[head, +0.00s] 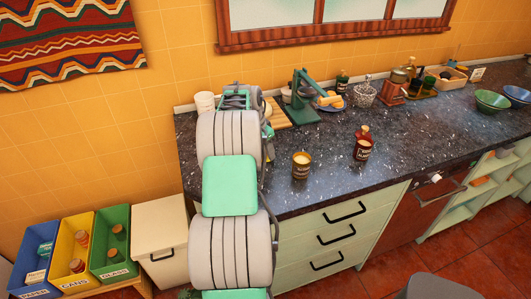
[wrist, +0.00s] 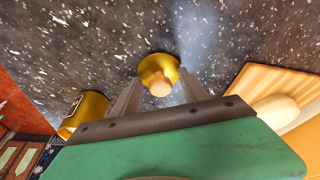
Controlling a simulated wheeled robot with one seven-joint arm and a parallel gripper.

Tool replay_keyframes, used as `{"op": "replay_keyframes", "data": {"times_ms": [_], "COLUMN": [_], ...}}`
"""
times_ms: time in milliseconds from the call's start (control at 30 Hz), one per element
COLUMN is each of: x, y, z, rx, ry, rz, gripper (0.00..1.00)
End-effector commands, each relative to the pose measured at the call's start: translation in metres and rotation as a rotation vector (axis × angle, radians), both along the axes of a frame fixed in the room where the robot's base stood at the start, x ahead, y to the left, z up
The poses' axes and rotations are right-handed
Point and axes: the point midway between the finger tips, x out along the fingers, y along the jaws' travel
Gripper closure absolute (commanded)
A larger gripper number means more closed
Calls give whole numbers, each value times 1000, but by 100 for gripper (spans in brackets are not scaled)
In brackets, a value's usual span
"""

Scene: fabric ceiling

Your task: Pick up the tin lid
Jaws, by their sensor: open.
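The tin lid (wrist: 150,66) is a round gold disc with a pale wooden knob. It lies on the speckled dark counter in the wrist view, near my fingertips. My gripper (wrist: 160,80) is open, with one finger on each side of the lid and nothing held. I cannot tell whether a finger touches the lid. In the head view my arm hides the lid and most of my gripper. A gold tin (wrist: 92,108) with a dark label stands left of my gripper; it appears to be the open tin (head: 301,168) in the head view.
A brown bottle (head: 363,145) stands right of the tin. A wooden board (wrist: 265,82) with a pale object on it lies close to the right finger. A green stand (head: 303,98), plate and jars line the back of the counter (head: 420,135). The front right is clear.

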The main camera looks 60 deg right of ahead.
Motion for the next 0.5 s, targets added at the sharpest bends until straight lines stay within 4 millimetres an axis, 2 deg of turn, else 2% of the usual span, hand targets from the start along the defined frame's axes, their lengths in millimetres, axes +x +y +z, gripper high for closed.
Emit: {"op": "replay_keyframes", "data": {"times_ms": [167, 500], "x": [0, 0], "y": [0, 0], "z": [-1, 0], "rx": [0, 0], "ry": [-1, 0], "rz": [1, 2], "gripper": [48, 76]}}
